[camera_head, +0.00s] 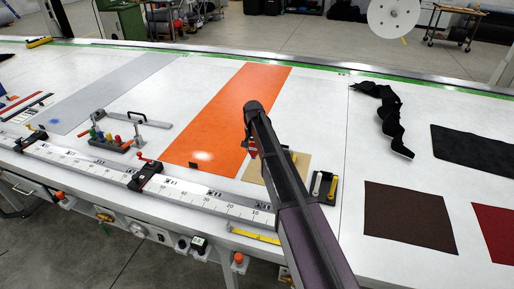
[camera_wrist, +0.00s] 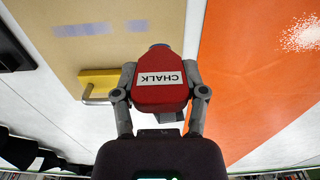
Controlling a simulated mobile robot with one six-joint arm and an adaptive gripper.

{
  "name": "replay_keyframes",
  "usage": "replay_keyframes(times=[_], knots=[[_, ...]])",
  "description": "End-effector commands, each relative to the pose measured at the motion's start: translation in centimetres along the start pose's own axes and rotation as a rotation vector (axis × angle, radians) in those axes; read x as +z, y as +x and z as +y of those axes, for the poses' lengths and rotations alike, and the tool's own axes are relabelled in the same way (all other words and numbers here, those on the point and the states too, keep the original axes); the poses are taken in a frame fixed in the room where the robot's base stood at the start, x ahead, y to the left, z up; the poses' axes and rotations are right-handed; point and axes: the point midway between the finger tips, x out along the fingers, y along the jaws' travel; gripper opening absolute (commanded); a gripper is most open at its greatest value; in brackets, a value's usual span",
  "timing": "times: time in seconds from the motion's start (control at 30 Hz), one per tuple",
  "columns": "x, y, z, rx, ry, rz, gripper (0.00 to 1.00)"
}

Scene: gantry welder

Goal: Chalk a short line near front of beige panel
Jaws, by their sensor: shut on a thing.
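The beige panel (camera_head: 258,172) lies on the white table just right of the orange strip, partly hidden by my arm. It fills the upper left of the wrist view (camera_wrist: 60,60), with two pale grey-blue bands (camera_wrist: 86,29) on it. My gripper (camera_wrist: 161,85) is shut on a red block labelled CHALK (camera_wrist: 160,95), with a bluish end pointing away. The chalk block shows as a small red patch beside my arm in the head view (camera_head: 252,148). It is over the gap between beige panel and orange strip; I cannot tell whether it touches anything.
The orange strip (camera_head: 236,105) has a white powdery patch (camera_head: 203,155). A black tray (camera_head: 324,188) stands right of my arm. A ruler rail (camera_head: 215,203) runs along the table front. A black cloth (camera_head: 392,125) lies further right.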

Motion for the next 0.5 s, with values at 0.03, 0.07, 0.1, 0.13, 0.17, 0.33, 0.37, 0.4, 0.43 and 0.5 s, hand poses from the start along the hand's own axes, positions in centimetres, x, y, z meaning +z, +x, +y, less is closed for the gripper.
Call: replay_keyframes(times=[0.03, 0.07, 0.1, 0.13, 0.17, 0.33, 0.37, 0.4, 0.43, 0.5], knots=[[-0.14, 0.0, 0.25, 0.0, 0.003, 0.0, 0.08], [-0.19, 0.0, 0.35, 0.0, 0.005, 0.0, 0.08], [-0.24, 0.0, 0.45, 0.0, 0.006, 0.0, 0.08], [-0.27, 0.0, 0.49, 0.0, 0.007, 0.0, 0.08], [-0.28, 0.0, 0.52, 0.0, 0.007, 0.0, 0.08], [-0.2, -0.04, 0.35, 0.0, 0.005, 0.0, 0.08], [-0.18, -0.09, 0.32, 0.0, 0.005, 0.0, 0.08], [-0.18, -0.18, 0.3, 0.0, 0.004, 0.0, 0.08], [-0.17, -0.27, 0.31, 0.0, 0.004, 0.0, 0.08], [-0.2, -0.49, 0.35, 0.0, 0.004, 0.0, 0.08]])
